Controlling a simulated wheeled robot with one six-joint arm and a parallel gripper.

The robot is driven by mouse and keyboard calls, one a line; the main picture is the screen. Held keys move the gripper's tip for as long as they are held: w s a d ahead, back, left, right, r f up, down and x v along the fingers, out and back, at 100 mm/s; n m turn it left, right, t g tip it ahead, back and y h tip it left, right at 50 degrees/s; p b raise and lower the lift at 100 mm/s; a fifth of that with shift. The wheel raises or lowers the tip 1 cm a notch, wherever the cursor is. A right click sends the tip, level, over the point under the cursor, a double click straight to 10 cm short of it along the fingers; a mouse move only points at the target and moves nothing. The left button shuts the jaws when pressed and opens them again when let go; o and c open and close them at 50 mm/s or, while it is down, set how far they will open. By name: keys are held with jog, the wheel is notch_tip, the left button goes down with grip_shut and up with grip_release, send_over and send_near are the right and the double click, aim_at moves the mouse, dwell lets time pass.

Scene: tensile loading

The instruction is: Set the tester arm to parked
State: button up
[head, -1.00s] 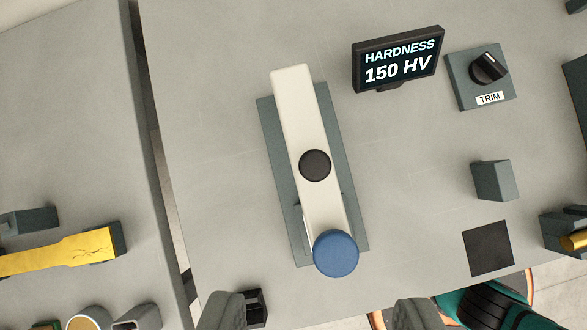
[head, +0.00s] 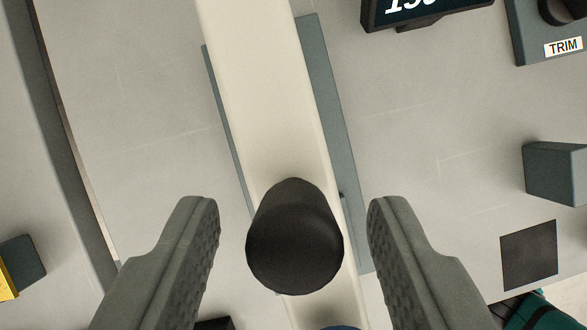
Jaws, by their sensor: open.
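The tester arm (head: 262,105) is a long cream-white bar over a grey base plate (head: 333,90). A black round knob (head: 295,240) stands up from the bar. My gripper (head: 293,215) is open, with one finger on each side of the black knob and a visible gap on both sides. The fingers look close above the bar. Whether they are down at the knob's height is hard to tell.
A display (head: 425,12), cut off at the top, and a TRIM dial panel (head: 545,45) are at upper right. A grey block (head: 557,173) and a dark square (head: 528,255) lie on the right. A table gap runs along the left, with a grey block holding a yellow piece (head: 8,280) beyond it.

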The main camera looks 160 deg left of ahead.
jog(key=shift+w+d+f, duration=0.1)
jog(key=shift+w+f, duration=0.05)
jog(key=shift+f, duration=0.3)
grip_shut()
